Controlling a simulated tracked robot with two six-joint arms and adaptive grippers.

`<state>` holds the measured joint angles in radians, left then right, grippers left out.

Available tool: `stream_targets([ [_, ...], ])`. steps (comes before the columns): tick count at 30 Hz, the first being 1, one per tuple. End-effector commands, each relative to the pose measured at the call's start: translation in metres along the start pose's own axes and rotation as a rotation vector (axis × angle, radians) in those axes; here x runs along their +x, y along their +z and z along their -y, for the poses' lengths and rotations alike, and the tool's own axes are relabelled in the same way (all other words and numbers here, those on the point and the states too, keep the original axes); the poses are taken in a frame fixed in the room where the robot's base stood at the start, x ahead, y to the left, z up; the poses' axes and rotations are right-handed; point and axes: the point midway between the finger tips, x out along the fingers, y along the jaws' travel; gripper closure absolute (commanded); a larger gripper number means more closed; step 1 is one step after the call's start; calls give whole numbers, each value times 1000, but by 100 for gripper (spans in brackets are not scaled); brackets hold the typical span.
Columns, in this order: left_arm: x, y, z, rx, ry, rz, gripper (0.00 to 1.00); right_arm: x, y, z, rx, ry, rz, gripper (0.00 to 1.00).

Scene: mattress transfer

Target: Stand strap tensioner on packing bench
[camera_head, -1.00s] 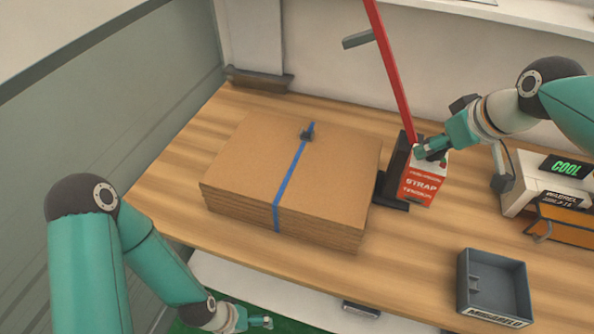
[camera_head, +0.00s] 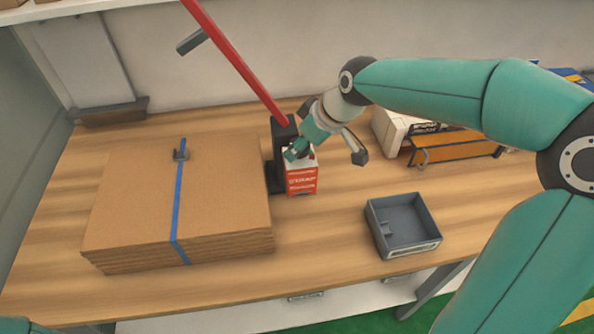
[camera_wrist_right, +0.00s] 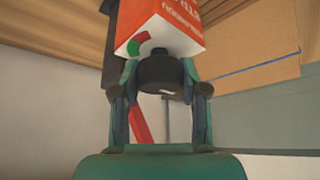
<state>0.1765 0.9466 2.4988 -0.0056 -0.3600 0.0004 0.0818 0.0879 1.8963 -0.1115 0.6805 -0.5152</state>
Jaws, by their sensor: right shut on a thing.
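The strap tensioner (camera_head: 301,183) is a red and white box with STRAP lettering, a black upright part and a long red lever. It appears upright on the wooden packing bench (camera_head: 342,262), right of the cardboard stack. My right gripper (camera_head: 297,150) is at its top, shut on it. In the right wrist view the strap tensioner (camera_wrist_right: 172,28) fills the top, with its black round knob between the fingers of my right gripper (camera_wrist_right: 160,88). My fingers hide part of the top in the head view. My left gripper is out of view.
A stack of cardboard sheets (camera_head: 140,205) with a blue strap and dark buckle (camera_head: 181,154) lies at left. An empty grey tray (camera_head: 402,225) sits at front right. A white device (camera_head: 392,131) and an orange-fronted unit (camera_head: 455,150) stand behind. Bare bench lies between tensioner and tray.

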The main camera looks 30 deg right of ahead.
Motion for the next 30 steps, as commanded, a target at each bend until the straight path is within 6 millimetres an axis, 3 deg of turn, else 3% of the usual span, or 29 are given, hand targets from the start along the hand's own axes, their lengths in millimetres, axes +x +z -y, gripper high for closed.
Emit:
stream_targets([
  [3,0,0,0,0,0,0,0,18,10,-1,3,1,-2,100],
  [19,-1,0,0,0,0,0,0,64,36,-1,3,1,-2,100],
  [30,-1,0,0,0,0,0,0,70,39,-1,0,3,-5,100],
])
